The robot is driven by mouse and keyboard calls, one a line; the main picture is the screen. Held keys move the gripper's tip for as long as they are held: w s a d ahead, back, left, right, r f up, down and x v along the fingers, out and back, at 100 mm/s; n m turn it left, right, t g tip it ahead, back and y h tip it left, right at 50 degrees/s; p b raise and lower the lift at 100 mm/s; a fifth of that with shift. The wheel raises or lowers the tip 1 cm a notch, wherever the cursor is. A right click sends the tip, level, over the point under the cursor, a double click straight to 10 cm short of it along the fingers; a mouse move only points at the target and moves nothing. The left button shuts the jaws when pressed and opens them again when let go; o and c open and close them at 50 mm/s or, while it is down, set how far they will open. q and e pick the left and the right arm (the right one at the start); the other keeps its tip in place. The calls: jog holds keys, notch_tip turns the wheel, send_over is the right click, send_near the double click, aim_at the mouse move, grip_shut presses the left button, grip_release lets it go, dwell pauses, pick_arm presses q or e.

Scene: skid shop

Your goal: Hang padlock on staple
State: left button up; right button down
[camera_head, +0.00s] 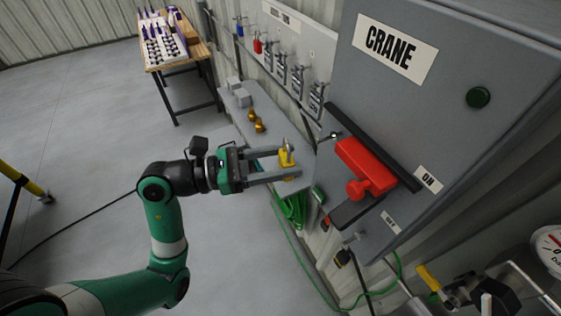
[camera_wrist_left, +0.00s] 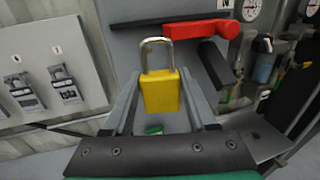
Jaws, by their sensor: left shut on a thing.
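A yellow padlock (camera_head: 286,158) with a silver shackle is held between the fingers of my left gripper (camera_head: 287,164). In the left wrist view the padlock (camera_wrist_left: 160,92) stands upright with its shackle on top, and the gripper (camera_wrist_left: 160,100) has a finger on each side of its body. The shackle looks closed at its top; whether its foot is open I cannot tell. A small metal staple (camera_head: 334,135) appears on the left edge of the grey CRANE box (camera_head: 440,150), right of and apart from the padlock.
A red switch handle (camera_head: 365,170) juts from the box. A grey shelf (camera_head: 262,112) with brass padlocks (camera_head: 256,121) lies behind my left gripper. Tagged padlocks (camera_head: 280,65) hang on a wall board. A green hose (camera_head: 292,210) hangs below. A wooden table (camera_head: 175,50) stands far back.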

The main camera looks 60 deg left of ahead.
pick_arm(q)
jog(key=w+f, duration=0.1)
jog(key=w, duration=0.8)
jog(key=shift+d+f, duration=0.4)
jog(key=shift+d, duration=0.05)
dwell(0.3)
dwell(0.3)
jog(key=o, duration=1.1)
jog(key=shift+c, duration=0.2)
